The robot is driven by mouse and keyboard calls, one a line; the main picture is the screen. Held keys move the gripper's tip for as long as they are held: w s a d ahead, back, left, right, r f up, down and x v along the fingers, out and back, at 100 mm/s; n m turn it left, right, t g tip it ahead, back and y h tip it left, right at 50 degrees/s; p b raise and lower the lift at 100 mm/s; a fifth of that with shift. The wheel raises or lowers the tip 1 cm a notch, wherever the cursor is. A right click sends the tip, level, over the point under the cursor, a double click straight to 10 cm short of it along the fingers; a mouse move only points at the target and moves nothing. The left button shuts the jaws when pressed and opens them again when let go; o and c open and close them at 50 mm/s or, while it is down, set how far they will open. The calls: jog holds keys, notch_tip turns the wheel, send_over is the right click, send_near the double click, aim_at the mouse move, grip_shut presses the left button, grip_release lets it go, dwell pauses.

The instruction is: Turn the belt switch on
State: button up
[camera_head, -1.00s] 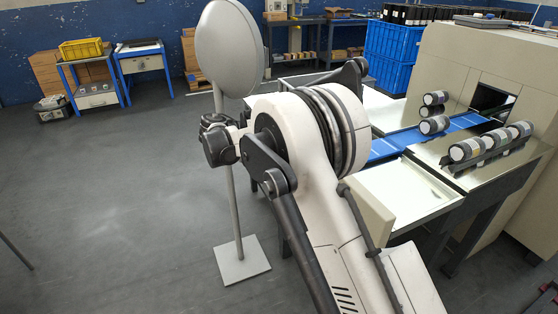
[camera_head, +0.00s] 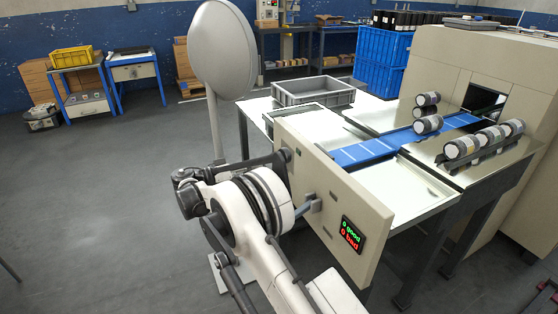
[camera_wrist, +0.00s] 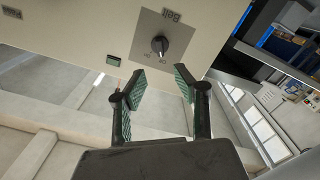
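The belt switch (camera_wrist: 160,46) is a dark rotary knob on a grey square plate labelled "Belt", fixed to a beige panel (camera_wrist: 90,25). In the head view the beige panel (camera_head: 300,160) carries a display (camera_head: 351,235) reading "0 good" and "0 bad". The belt switch cannot be made out there.
Behind the panel are a white table, a grey crate (camera_head: 313,92) and a blue conveyor belt (camera_head: 362,152) leading into the wrapper housing (camera_head: 440,60). Several rolls (camera_head: 463,147) lie at the right. A round grey disc on a stand (camera_head: 222,48) rises behind my arm.

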aim_at(284, 157)
jog(key=b+x, duration=0.2)
jog(key=x, duration=0.8)
jog(key=shift+c, duration=0.3)
grip_shut()
